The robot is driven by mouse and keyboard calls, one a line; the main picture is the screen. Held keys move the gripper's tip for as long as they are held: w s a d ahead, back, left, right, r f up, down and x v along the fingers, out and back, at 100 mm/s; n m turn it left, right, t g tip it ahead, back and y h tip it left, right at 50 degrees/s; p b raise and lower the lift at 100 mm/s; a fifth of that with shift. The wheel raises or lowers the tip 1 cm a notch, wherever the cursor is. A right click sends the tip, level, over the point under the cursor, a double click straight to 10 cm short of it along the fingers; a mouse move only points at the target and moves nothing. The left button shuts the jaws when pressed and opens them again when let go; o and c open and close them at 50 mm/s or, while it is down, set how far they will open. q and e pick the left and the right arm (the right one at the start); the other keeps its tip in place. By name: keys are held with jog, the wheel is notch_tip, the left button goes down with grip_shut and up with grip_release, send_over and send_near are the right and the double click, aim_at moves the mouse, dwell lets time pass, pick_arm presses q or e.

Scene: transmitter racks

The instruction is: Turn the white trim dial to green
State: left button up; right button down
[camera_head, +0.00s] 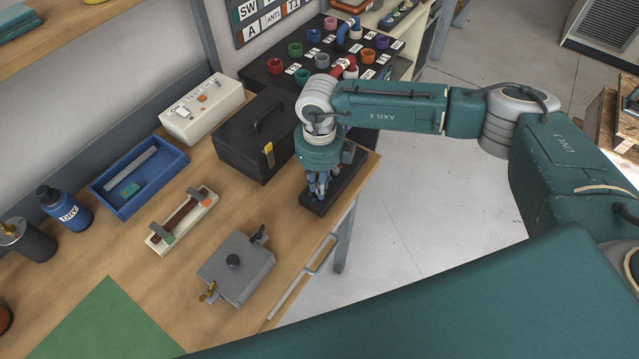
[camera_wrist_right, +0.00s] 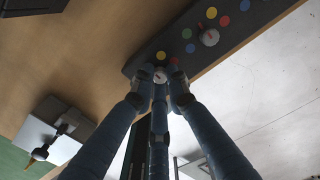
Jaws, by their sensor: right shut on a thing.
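A long black dial panel (camera_head: 347,187) lies on the right edge of the workbench, below my right gripper (camera_head: 318,194). In the right wrist view, my right gripper (camera_wrist_right: 161,77) is shut on a small whitish dial (camera_wrist_right: 160,76) near one end of the panel. A yellow dot and a red dot show beside that dial; its other dots and its pointer are mostly hidden by the fingers. A second pale dial (camera_wrist_right: 209,38) with a red pointer stands free farther along the panel, ringed by coloured dots. My left gripper is not in view.
A black toolbox (camera_head: 243,143) stands close to the left of the panel. A grey box (camera_head: 237,267) with a black knob sits toward the bench front. A blue tray (camera_head: 120,178) lies farther left. Beyond is a black table (camera_head: 291,97) with coloured rings.

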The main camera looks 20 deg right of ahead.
jog(key=shift+f+n+b, duration=0.15)
jog(key=shift+n+b, duration=0.25)
jog(key=shift+b, duration=0.25)
jog(key=n+b, duration=0.6)
jog(key=b, duration=0.3)
jog(key=shift+w+b, duration=0.1)
jog(key=shift+b, duration=0.25)
jog(key=shift+n+b, duration=0.95)
jog(key=shift+n, duration=0.05)
jog(key=shift+r, duration=0.2)
jog(key=c, duration=1.7)
grip_release()
